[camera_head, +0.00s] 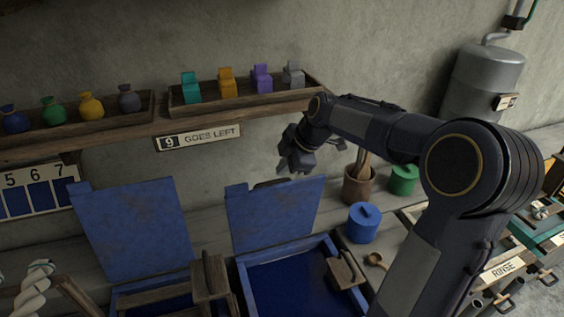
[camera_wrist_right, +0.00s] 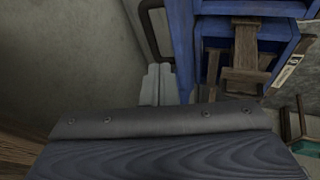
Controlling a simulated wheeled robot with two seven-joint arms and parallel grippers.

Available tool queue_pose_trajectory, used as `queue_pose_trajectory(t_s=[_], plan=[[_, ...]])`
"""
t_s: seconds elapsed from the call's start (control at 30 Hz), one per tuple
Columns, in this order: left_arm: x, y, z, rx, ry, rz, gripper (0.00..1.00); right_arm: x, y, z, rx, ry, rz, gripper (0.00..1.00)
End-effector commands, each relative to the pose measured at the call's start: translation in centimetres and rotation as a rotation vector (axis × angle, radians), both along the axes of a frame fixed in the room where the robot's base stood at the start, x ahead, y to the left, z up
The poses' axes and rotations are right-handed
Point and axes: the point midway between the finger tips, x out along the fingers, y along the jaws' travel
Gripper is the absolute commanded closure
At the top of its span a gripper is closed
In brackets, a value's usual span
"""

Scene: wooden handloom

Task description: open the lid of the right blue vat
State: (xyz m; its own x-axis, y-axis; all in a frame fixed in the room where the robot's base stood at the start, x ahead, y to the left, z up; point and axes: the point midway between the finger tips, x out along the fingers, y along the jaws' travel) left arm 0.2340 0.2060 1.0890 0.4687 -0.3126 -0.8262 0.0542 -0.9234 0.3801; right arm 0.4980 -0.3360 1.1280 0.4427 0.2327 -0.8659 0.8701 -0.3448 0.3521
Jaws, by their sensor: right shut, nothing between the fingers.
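The right blue vat (camera_head: 243,288) stands open on the bench, with dark blue liquid inside. Its blue lid (camera_head: 272,218) stands upright at the back edge, leaning a little towards the wall. My right gripper (camera_head: 297,165) is shut and empty, just above and behind the lid's top edge. In the right wrist view the gripper's fingertips (camera_wrist_right: 158,82) are beside the lid (camera_wrist_right: 183,40), seen edge-on, close to its dark handle (camera_wrist_right: 147,30). Whether they touch the lid or handle I cannot tell. My left gripper is out of view.
The left vat's lid (camera_head: 135,230) also stands upright. A blue lidded pot (camera_head: 362,223), a brown pot (camera_head: 357,187) and a green pot (camera_head: 404,180) stand right of the right vat. A shelf with trays (camera_head: 245,104) is above, near my right gripper.

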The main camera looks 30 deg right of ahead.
Motion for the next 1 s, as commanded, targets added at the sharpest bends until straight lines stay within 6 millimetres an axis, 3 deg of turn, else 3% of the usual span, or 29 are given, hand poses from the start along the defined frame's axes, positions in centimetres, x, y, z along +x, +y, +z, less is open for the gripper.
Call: queue_pose_trajectory(t_s=[0.2, 0.4, 0.83, 1.0], plan=[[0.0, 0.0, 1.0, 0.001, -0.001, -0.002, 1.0, 1.6, 0.9, -3.3, 0.001, 0.004, -0.001, 1.0], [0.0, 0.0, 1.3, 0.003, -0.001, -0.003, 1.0, 2.5, 1.3, -4.9, 0.002, 0.002, -0.002, 1.0], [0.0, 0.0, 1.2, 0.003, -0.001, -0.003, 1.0, 2.8, 1.3, -5.2, 0.001, 0.0, -0.002, 1.0], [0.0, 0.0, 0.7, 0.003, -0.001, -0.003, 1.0, 5.5, 0.7, -5.3, -0.001, -0.001, -0.002, 1.0]])
